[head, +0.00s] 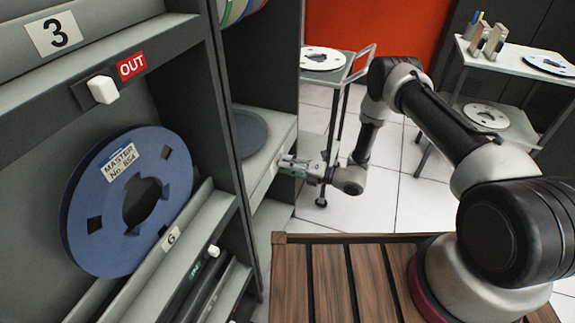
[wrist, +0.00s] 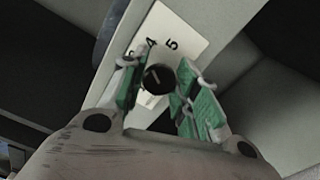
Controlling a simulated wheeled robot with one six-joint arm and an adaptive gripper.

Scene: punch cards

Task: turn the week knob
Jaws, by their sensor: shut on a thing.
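The week knob (wrist: 157,79) is a small round black knob with a light pointer line. It sits on a white number plate (wrist: 172,30) on the shelf edge; a 4 and a 5 are readable there, and another mark at the left is partly covered by a finger. My gripper (wrist: 160,84) is shut on the knob, with a green-padded finger on each side. In the head view my gripper (head: 287,166) reaches left to the front edge of the grey shelf (head: 276,143). The knob itself is hidden there.
A rack (head: 222,120) stands at the left, holding a large blue reel (head: 98,222), with a white latch (head: 103,89) by an OUT label (head: 132,65). A cart (head: 343,75) stands behind my arm, another (head: 505,68) at the right. White tiled floor is open between.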

